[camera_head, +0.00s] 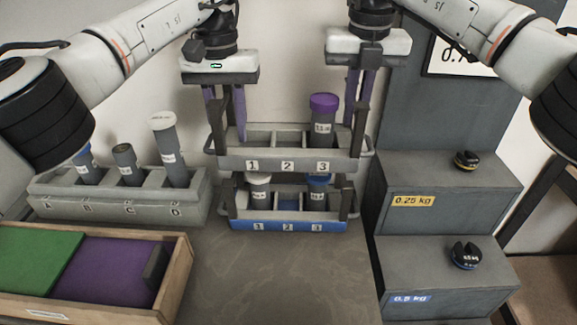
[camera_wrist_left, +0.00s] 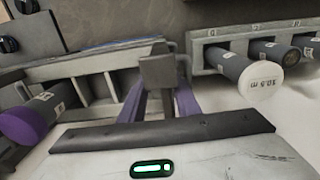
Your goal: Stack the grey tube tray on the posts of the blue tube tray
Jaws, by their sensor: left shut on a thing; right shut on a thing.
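The grey tube tray (camera_head: 268,165) is level, directly above the blue tube tray (camera_head: 290,226), which stands on the table. A purple-capped tube (camera_head: 323,118) stands in its compartment 3; 1 and 2 look empty. My left gripper (camera_head: 226,128) is shut on its left end and my right gripper (camera_head: 358,120) on its right end. The blue tray holds a white-capped tube (camera_head: 259,190) in 1 and a blue-capped tube (camera_head: 317,190) in 3. Its dark posts reach up close to the grey tray's underside; I cannot tell whether they touch. The grey tray also shows in the left wrist view (camera_wrist_left: 85,66).
A grey rack (camera_head: 120,208) with several tubes stands close on the left. A wooden box (camera_head: 180,265) with green and purple panels is at the front left. Grey steps (camera_head: 425,255) with two dark weights stand at right. The table in front of the trays is clear.

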